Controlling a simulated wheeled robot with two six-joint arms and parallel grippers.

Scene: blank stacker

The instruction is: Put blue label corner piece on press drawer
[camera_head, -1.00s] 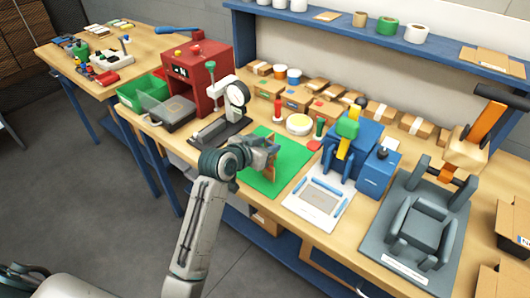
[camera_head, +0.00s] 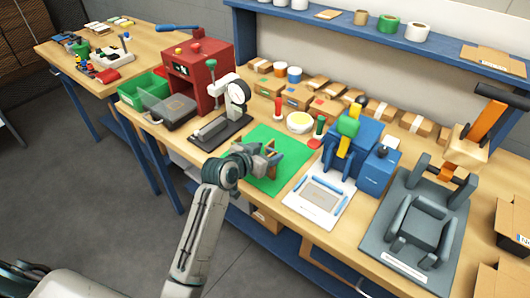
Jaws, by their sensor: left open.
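My left gripper (camera_head: 275,152) is over the green mat (camera_head: 266,184), with its fingers open. A small brown piece (camera_head: 271,148) shows at the fingers, partly hidden by them. I cannot make out a blue label on it, nor whether it touches the mat. The red press (camera_head: 203,72) stands to the left at the back, with a grey drawer-like tray (camera_head: 172,112) at its front. My right gripper is not in view.
A dial gauge stand (camera_head: 226,112) is between the red press and the mat. Green bins (camera_head: 140,88), a blue fixture (camera_head: 350,143) with a white sheet (camera_head: 318,201), and a grey fixture (camera_head: 418,228) also occupy the bench. Several cardboard boxes line the back.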

